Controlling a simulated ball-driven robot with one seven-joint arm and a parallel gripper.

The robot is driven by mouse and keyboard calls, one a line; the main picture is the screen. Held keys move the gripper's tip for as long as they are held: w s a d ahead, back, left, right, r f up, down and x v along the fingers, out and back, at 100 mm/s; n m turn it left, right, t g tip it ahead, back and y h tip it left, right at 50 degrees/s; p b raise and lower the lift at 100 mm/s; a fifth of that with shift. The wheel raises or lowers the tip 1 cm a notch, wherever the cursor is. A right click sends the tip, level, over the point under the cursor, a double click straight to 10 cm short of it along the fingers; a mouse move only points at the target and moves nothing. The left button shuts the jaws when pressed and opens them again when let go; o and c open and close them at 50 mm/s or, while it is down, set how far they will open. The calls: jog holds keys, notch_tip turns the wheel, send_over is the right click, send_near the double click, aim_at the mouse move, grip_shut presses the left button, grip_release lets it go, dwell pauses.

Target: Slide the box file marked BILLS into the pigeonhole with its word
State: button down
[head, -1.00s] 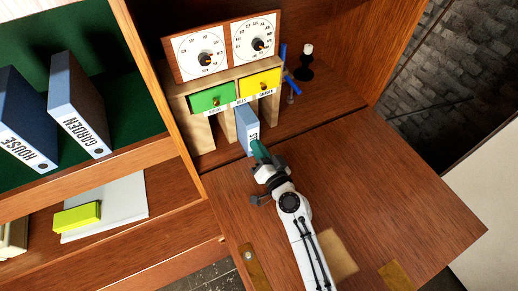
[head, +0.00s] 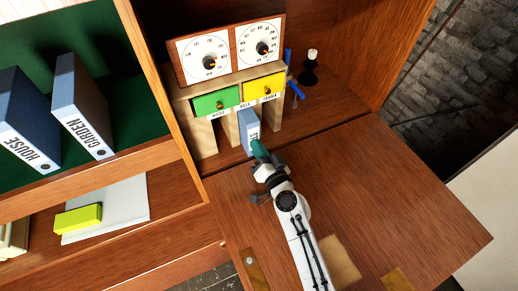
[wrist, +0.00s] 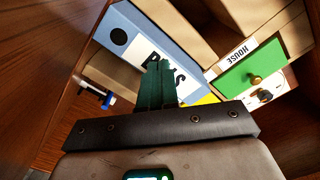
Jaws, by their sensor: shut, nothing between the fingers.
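The blue-grey BILLS box file (head: 246,126) stands upright, partly inside the middle pigeonhole, with its spine end sticking out of the front. The pigeonhole's word strip, BILLS (head: 243,105), is above the file. My gripper (head: 258,147) is shut and empty, its green fingertips at the file's spine. In the wrist view the shut fingers (wrist: 160,80) cover part of the word on the white label of the file (wrist: 180,45). They look touching or very close to the spine. The file's far end is hidden inside the unit.
The wooden unit has a green drawer (head: 216,101) and a yellow drawer (head: 265,88), with two dials above. Blue HOUSE (head: 25,140) and GARDEN (head: 82,110) files stand in the left shelf. A dark stand (head: 309,72) is right of the unit. The flap (head: 400,220) is mostly clear.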

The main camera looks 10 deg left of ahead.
jog(key=shift+w+a, duration=0.4)
jog(key=shift+w, duration=0.2)
dwell(0.3)
